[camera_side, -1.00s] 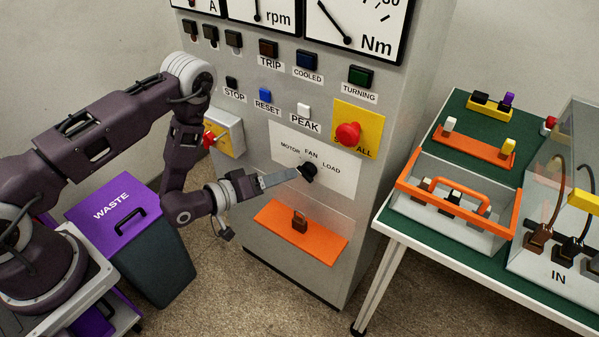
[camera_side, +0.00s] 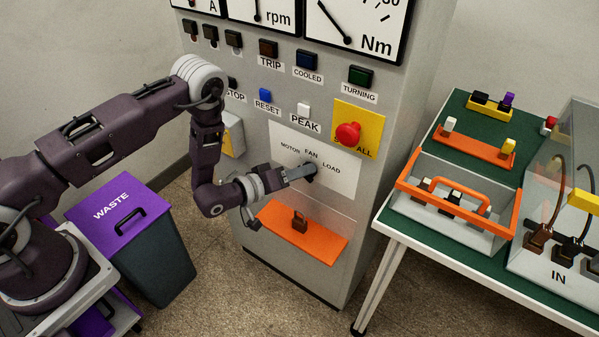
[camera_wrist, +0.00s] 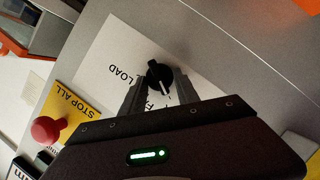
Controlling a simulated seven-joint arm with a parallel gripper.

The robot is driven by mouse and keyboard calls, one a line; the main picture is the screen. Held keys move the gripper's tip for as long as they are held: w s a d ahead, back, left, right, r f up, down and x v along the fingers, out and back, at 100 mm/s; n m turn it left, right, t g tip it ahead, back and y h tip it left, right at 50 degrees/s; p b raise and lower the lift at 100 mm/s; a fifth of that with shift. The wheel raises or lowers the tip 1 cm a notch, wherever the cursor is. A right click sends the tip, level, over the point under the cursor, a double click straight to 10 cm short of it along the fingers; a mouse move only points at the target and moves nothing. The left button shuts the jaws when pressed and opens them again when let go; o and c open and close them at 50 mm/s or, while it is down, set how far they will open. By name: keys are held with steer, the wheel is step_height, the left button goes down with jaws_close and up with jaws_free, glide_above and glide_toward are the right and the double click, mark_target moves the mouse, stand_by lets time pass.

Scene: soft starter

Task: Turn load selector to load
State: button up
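The load selector is a black knob (camera_side: 312,179) on a white plate (camera_side: 285,142) marked MOTOR, FAN and LOAD, on the front of the grey cabinet. In the side view my gripper (camera_side: 302,172) is at the knob and hides much of it. In the wrist view the knob (camera_wrist: 155,72) shows near the fingertips, between the two fingers (camera_wrist: 157,86). The fingers are apart, with a visible gap beside the knob. The knob's white mark points toward the FAN lettering, which my gripper partly covers. The LOAD label (camera_wrist: 125,62) is clear of the fingers.
A red STOP ALL button (camera_side: 348,133) on a yellow plate is up and right of the selector. An orange shelf (camera_side: 325,242) with a brown padlock-like piece (camera_side: 300,222) juts out below. A green-topped table (camera_side: 460,247) with an orange-handled tray stands at right.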

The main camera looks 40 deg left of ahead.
jaws_close()
steer(key=m+y, duration=0.3)
steer(key=m, duration=0.2)
steer(key=d+m+y, duration=0.1)
steer(key=m+y, duration=0.3)
steer(key=m, duration=0.2)
steer(key=d+m+t+y, duration=0.1)
steer(key=m+y, duration=0.2)
steer(key=m, duration=0.2)
steer(key=shift+f+m+y, duration=0.25)
steer(key=shift+m+y, duration=0.05)
steer(key=shift+m, duration=0.1)
stand_by(0.4)
stand_by(0.6)
steer(key=o, duration=1.2)
jaws_free()
steer(key=shift+c, duration=0.2)
